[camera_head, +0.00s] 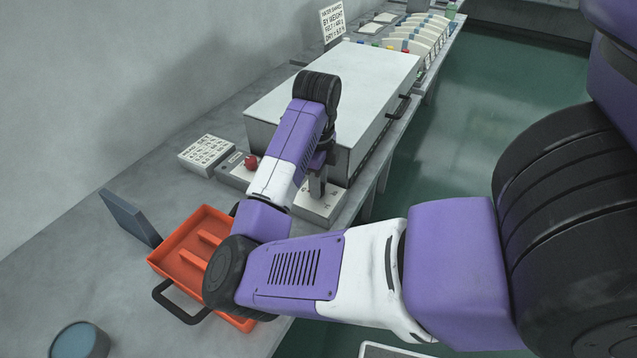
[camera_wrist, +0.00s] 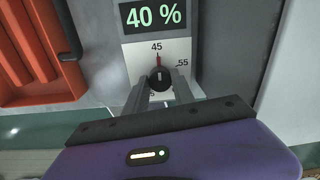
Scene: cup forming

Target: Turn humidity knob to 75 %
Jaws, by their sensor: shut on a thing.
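A display (camera_wrist: 153,15) above reads 40 %. My gripper (camera_wrist: 160,84) is shut on the knob, one finger on each side of it. In the head view my gripper (camera_head: 317,188) points down at the small control box (camera_head: 318,208); the knob is hidden there.
A large white cabinet (camera_head: 335,90) stands right behind the control box. An orange tray (camera_head: 185,238) with a black handle lies to the left. A red button (camera_head: 251,162) and a printed card (camera_head: 207,152) are nearby. The bench edge drops off on the right.

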